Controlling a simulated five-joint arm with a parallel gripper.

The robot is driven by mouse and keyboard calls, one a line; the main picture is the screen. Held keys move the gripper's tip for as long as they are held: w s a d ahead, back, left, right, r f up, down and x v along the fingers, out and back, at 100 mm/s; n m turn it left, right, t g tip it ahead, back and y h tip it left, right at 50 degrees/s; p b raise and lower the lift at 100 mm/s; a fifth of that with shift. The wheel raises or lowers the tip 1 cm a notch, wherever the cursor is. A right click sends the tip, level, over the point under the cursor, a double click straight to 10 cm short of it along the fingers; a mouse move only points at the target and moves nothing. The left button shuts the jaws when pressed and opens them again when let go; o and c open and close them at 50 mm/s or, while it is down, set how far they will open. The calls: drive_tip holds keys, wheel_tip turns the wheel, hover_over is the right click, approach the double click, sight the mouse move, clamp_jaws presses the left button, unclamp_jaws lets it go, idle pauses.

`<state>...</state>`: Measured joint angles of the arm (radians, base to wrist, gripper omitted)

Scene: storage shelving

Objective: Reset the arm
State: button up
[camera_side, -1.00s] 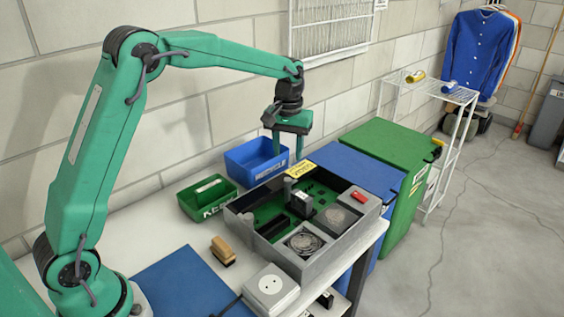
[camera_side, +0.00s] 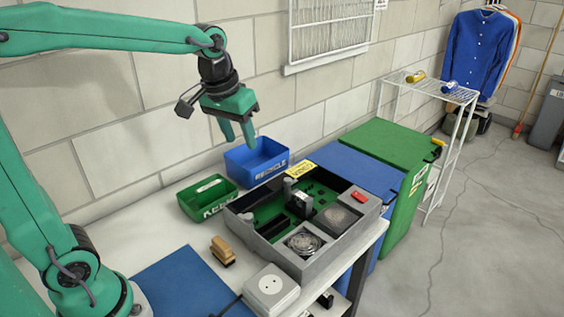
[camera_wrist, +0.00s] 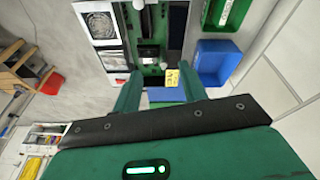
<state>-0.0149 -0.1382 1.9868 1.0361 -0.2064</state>
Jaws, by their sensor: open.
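My green arm is raised over the left part of the white table. My gripper (camera_side: 238,133) hangs in the air above and to the left of the blue bin, with its two green fingers apart and nothing between them. In the wrist view my gripper (camera_wrist: 158,92) also shows open and empty, with the grey case beyond its fingers.
Below stand a blue recycle bin (camera_side: 281,165), a green bin (camera_side: 203,209) and an open grey case (camera_side: 300,262) with parts inside. A wooden brush (camera_side: 222,252), a white box (camera_side: 270,287) and a blue mat (camera_side: 180,285) lie in front. The wall is close behind.

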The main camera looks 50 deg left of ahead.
drive_tip(key=s+f+m+t, duration=0.2)
drive_tip(key=s, duration=1.2)
drive_tip(key=shift+s+d+m+t, duration=0.2)
drive_tip(key=shift+d+m+t, duration=0.05)
drive_tip(key=shift+m+t, duration=0.05)
